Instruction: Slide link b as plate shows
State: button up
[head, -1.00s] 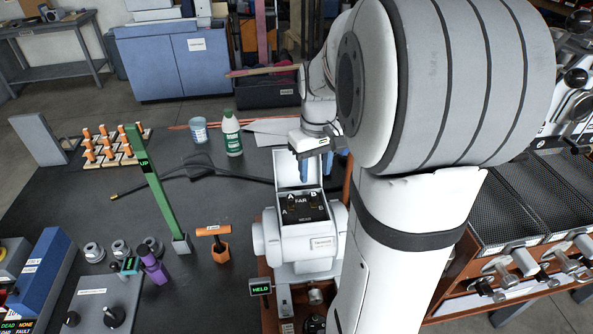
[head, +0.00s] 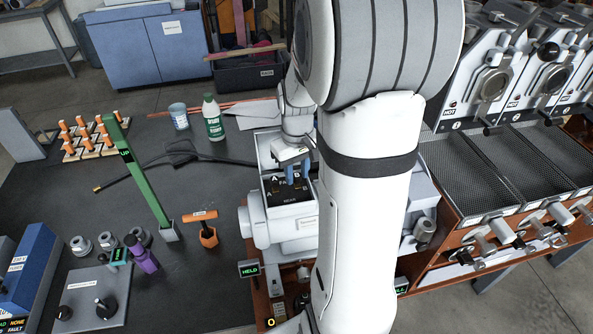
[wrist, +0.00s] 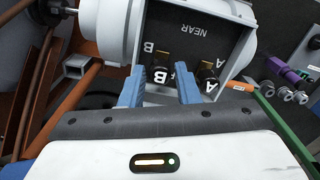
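A black terminal panel (head: 290,201) sits in the open top of a white housing (head: 282,232). It carries the letters A and B and the words FAR and NEAR. In the wrist view the panel (wrist: 197,30) shows two brass-and-dark links. Link b (wrist: 162,53) is by the B marks; the other link (wrist: 207,68) is by the A marks. My gripper (head: 298,178) is low over the panel's B side. In the wrist view its blue fingers (wrist: 160,88) are apart, with link b showing in line with the gap. I cannot tell whether they touch it. FAR is partly hidden by a finger.
A sign reading HELD (head: 249,268) stands in front of the housing. An orange-handled tool (head: 206,226) and a green post (head: 140,185) stand to its left. A green-and-white bottle (head: 213,118) stands behind. Mesh trays (head: 480,180) lie to the right.

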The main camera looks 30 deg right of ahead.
aim_at(300, 195)
grip_shut()
jog(key=shift+s+a+b, duration=0.2)
jog(key=shift+s+a, duration=0.05)
jog(key=shift+s, duration=0.55)
jog(key=shift+s+a+b, duration=0.15)
jog(key=shift+s+a, duration=0.05)
jog(key=shift+s, duration=0.6)
jog(key=shift+o, duration=1.7)
grip_release()
jog(key=shift+r, duration=0.1)
notch_tip(300, 195, up, 8)
jog(key=shift+f+b, duration=0.2)
jog(key=shift+b, duration=0.2)
